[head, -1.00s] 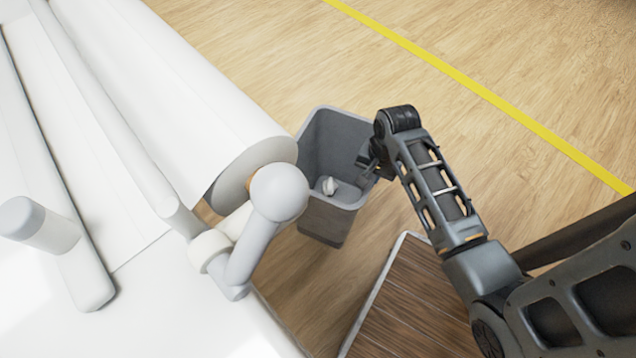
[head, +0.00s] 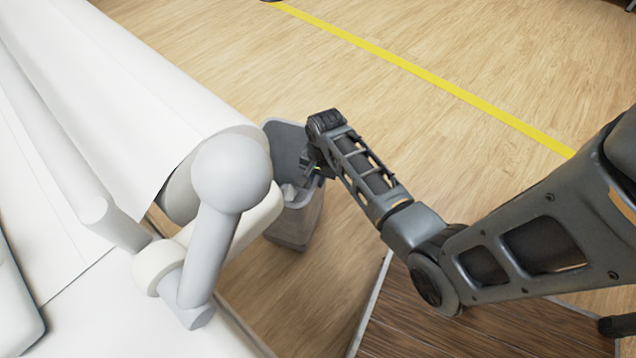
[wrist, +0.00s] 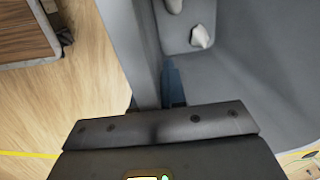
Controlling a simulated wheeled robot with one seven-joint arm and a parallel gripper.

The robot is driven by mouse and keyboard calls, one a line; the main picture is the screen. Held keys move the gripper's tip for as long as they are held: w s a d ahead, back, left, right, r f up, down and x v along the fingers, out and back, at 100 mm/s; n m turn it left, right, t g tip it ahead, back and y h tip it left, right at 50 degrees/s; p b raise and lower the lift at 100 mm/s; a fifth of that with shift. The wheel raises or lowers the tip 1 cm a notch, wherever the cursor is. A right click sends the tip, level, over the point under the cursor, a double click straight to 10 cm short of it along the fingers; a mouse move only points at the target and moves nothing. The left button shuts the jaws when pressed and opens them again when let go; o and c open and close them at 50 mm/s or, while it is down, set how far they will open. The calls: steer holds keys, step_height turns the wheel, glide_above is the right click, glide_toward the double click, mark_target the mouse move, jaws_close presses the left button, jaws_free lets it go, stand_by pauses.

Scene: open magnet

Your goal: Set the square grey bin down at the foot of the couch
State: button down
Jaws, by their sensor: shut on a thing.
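The square grey bin (head: 297,222) is in the middle of the head view, partly hidden behind the white couch's end and my arm. My gripper (head: 314,168) is shut on the bin's rim on its right side. In the wrist view the bin's grey wall (wrist: 229,75) fills the right, with the gripper (wrist: 158,100) across its rim. Small pale crumpled things (wrist: 201,37) lie inside the bin. The couch (head: 125,110), with a white sheet, fills the left of the head view. Whether the bin's base touches the floor is unclear.
A round-ended pale arm (head: 205,240) juts from the couch's end close to the bin. A brown wood-slatted surface (head: 450,325) with a light edge lies at the lower right. Open wooden floor (head: 420,130) with a yellow line (head: 440,82) spreads beyond.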

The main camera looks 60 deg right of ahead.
steer(key=shift+w+f, duration=0.1)
steer(key=shift+f, duration=0.85)
steer(key=shift+f+b, duration=0.15)
steer(key=shift+b, duration=0.15)
steer(key=c, duration=1.2)
jaws_free()
